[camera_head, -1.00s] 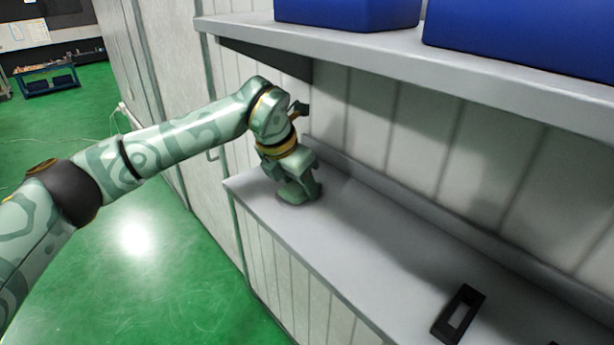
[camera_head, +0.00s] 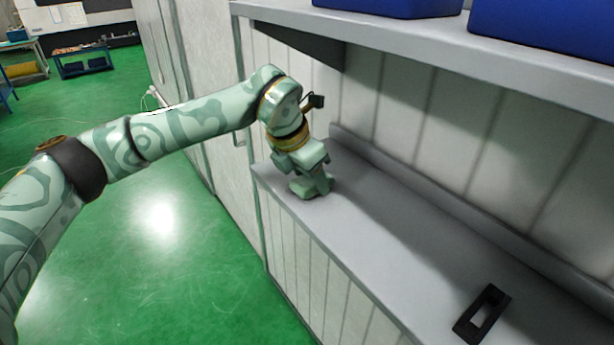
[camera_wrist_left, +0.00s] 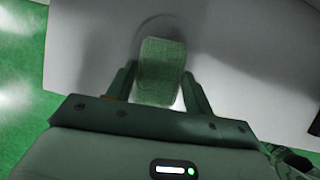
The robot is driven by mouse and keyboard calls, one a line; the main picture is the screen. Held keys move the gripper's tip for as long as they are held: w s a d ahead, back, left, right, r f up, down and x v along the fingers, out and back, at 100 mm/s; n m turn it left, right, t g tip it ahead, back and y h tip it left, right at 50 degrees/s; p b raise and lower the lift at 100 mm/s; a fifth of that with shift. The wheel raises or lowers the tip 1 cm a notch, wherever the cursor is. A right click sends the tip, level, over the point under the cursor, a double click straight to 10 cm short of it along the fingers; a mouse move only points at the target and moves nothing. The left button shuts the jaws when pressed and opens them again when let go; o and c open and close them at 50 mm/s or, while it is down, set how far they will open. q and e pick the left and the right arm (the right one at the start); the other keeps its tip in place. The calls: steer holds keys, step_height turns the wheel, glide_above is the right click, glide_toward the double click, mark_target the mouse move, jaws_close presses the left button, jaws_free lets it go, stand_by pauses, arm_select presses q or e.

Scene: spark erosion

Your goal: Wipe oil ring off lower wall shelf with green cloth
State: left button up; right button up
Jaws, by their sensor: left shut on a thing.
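My left gripper (camera_head: 312,186) is low at the near left end of the grey lower wall shelf (camera_head: 370,230). In the left wrist view my left gripper (camera_wrist_left: 158,88) is shut on the green cloth (camera_wrist_left: 160,62), a folded pad between its two fingers. The cloth is against or just above the shelf top; I cannot tell which. A faint dark curved mark, the oil ring (camera_wrist_left: 143,30), shows on the shelf around the cloth's far end. Part of it is hidden by the cloth. In the head view the ring is hidden behind the gripper. My right gripper is not in view.
An upper shelf (camera_head: 420,45) with blue bins (camera_head: 545,28) overhangs the lower one. The shelf between gripper and black frame is clear. Green floor (camera_head: 190,240) lies to the left.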

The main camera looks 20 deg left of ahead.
mark_target(327, 172)
arm_select(q)
steer(key=shift+w+d, duration=1.2)
steer(key=shift+w, duration=0.3)
steer(key=shift+w+d+f, duration=0.1)
steer(key=shift+w+d, duration=0.8)
steer(key=shift+w, duration=0.2)
steer(key=shift+s+a, duration=0.45)
steer(key=shift+a, duration=0.05)
steer(key=shift+s+a, duration=0.65)
steer(key=shift+s, duration=0.25)
steer(key=shift+s+a, duration=0.65)
steer(key=shift+s, duration=0.2)
steer(key=shift+s+a, duration=0.65)
steer(key=shift+s, duration=0.25)
steer(key=shift+w+r+p, duration=0.1)
steer(key=shift+r+p, duration=1.9)
steer(key=shift+r, duration=1.05)
